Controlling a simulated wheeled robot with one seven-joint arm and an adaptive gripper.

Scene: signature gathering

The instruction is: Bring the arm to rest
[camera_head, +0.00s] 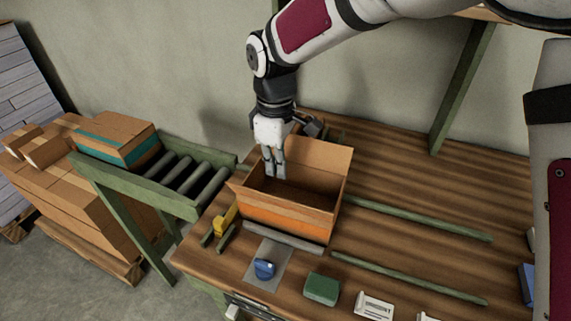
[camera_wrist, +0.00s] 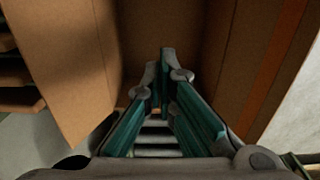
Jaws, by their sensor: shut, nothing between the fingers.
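My gripper (camera_head: 274,170) points down over an open cardboard box with an orange stripe (camera_head: 282,216) on the wooden table. Its fingertips are at or just inside the box opening; their exact depth is hard to tell. In the wrist view my gripper (camera_wrist: 165,75) has its two fingers together with nothing between them. The box's brown walls (camera_wrist: 70,60) surround the fingers there. The floor of the box is in shadow in the head view. My arm reaches in from the upper right, bent above the table.
A roller conveyor (camera_head: 190,180) adjoins the table's left side, with a teal-striped carton (camera_head: 117,140) on it. A blue knob (camera_head: 264,268), a green block (camera_head: 321,289) and a white label block (camera_head: 374,306) lie along the front.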

